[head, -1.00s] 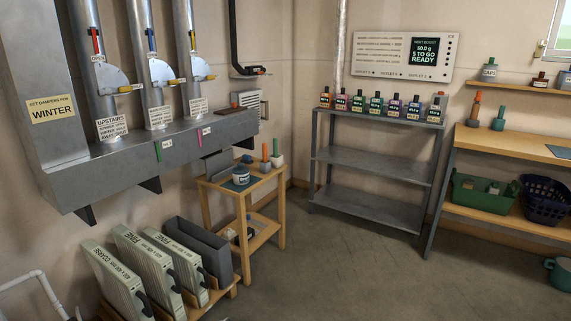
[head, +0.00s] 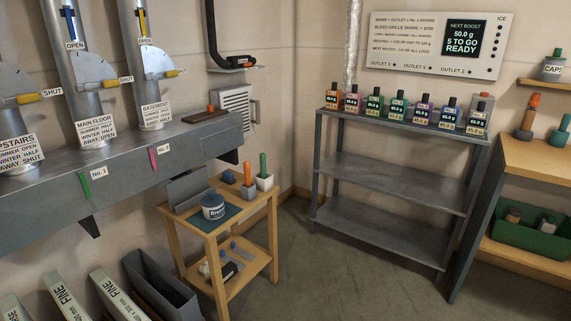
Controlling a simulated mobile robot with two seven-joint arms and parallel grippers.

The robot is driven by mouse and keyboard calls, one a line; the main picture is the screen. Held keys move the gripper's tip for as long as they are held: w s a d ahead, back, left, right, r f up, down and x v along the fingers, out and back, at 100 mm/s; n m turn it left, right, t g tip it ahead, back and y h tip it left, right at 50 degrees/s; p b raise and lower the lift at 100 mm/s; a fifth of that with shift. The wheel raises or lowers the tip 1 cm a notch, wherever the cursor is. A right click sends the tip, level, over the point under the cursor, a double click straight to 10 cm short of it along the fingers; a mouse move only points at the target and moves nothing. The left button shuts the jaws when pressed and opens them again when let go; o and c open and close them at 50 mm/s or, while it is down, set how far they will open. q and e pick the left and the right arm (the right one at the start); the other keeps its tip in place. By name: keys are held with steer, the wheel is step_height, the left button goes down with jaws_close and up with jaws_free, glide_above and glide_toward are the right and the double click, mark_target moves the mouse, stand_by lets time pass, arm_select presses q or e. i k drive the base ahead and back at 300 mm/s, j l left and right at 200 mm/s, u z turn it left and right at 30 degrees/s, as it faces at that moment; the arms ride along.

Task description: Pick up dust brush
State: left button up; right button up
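No object is clearly recognisable as the dust brush. A flat dark-brown object with a small upright orange-brown part (head: 199,115) lies on top of the grey duct; it could be a brush, but I cannot tell. A dark object (head: 229,271) lies on the table's lower shelf, too small to identify. Neither of my grippers is in view.
A jar (head: 213,206) stands on the small table's mat. The grey duct (head: 120,165) runs above filters (head: 66,300) at lower left. A metal shelf (head: 385,225) holds several small bottles on top. A wooden bench (head: 540,165) stands at right. The floor (head: 330,285) between is clear.

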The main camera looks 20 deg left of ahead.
mark_target(262, 156)
steer(key=i, duration=0.75)
steer(key=i+u, duration=0.15)
steer(key=i, duration=0.65)
steer(key=i+l+u, duration=0.1)
steer(key=i+u, duration=0.3)
steer(key=i+l+u, duration=0.2)
steer(key=u, duration=0.15)
steer(key=i+l+u, duration=0.25)
steer(key=u, duration=0.15)
steer(key=i+l+u, duration=0.4)
steer(key=k, duration=0.1)
